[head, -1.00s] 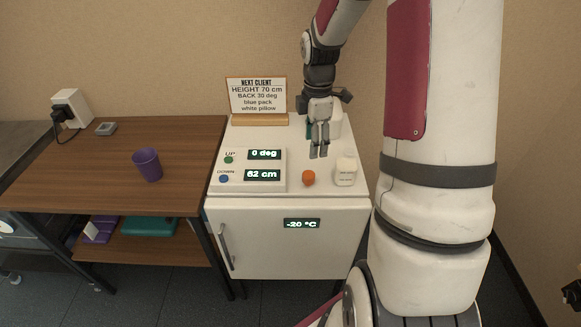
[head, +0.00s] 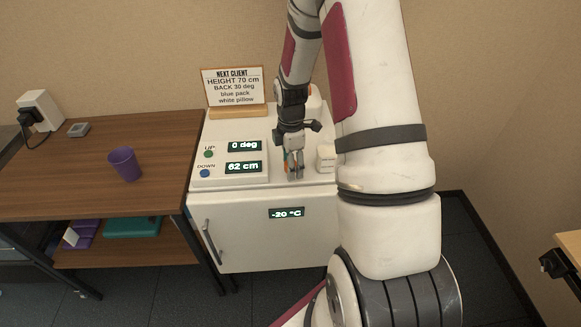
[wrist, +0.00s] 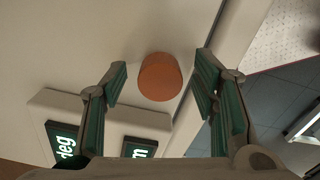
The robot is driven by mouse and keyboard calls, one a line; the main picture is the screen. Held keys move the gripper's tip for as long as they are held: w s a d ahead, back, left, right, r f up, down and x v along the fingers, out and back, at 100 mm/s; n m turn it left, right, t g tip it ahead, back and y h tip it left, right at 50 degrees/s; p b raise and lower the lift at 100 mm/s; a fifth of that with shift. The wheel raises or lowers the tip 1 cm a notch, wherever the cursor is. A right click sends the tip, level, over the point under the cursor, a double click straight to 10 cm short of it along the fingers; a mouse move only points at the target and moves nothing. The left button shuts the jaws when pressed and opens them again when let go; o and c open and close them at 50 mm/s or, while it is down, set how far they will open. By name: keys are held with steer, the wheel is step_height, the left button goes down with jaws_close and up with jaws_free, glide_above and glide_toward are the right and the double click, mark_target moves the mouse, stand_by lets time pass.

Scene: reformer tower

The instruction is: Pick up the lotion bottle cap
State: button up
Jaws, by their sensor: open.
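The lotion bottle cap, a small orange cylinder (wrist: 160,78), shows in the wrist view on the white top surface. It lies just beyond my fingertips and roughly between them, with a gap to each finger. In the head view my gripper (head: 295,176) points down at the front of the white cabinet top and hides most or all of the cap. The fingers are open, with dark green pads, and hold nothing.
A small white block-like container (head: 326,157) stands close to the right of my gripper. A control panel (head: 230,172) with displays is to the left, on the white cabinet (head: 262,235). A sign (head: 234,88) stands behind. A purple cup (head: 124,164) is on the brown table (head: 75,190).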

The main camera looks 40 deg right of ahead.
steer(key=shift+f, duration=0.5)
steer(key=c, duration=0.9)
steer(key=shift+r, duration=0.1)
